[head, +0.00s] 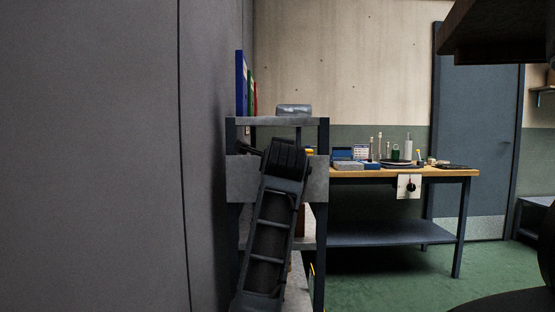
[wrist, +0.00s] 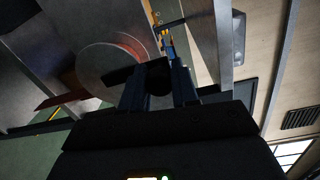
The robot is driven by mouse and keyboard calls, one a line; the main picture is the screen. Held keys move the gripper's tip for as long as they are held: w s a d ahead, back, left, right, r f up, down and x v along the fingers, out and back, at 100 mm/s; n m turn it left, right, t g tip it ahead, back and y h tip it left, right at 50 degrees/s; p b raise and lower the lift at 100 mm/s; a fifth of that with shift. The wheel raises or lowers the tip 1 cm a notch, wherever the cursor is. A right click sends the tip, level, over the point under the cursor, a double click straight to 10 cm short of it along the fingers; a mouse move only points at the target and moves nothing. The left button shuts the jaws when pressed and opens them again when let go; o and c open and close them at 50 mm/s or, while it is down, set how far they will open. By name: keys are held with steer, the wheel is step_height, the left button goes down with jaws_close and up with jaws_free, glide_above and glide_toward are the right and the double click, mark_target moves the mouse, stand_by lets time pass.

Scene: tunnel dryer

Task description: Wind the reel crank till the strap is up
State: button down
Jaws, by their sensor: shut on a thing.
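In the wrist view my gripper (wrist: 157,84) is shut on the dark round crank knob (wrist: 158,73), with a finger on either side of it. A dark crank arm (wrist: 120,76) runs left from the knob across the face of the round grey reel (wrist: 103,58). A brown band (wrist: 75,97), which looks like the strap, runs off to the lower left of the reel; its far end is not clear. In the head view my own arm covers the gripper, crank and most of the reel. A narrow brown strip (head: 301,222) shows just right of my arm.
A grey plate (head: 240,181) sits on a dark-framed rack (head: 320,235). Its top shelf (head: 309,122) bears a grey box (head: 293,110) and binders (head: 240,82). A tall grey wall (head: 90,150) stands close left. A workbench (head: 455,173) is behind right, with green floor before it.

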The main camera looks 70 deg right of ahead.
steer(key=shift+f, duration=0.2)
steer(key=c, duration=0.9)
jaws_free()
steer(key=shift+r, duration=0.1)
steer(key=shift+o, duration=0.2)
steer(key=v, duration=0.7)
steer(key=shift+s+a, duration=0.2)
steer(key=shift+a, duration=0.15)
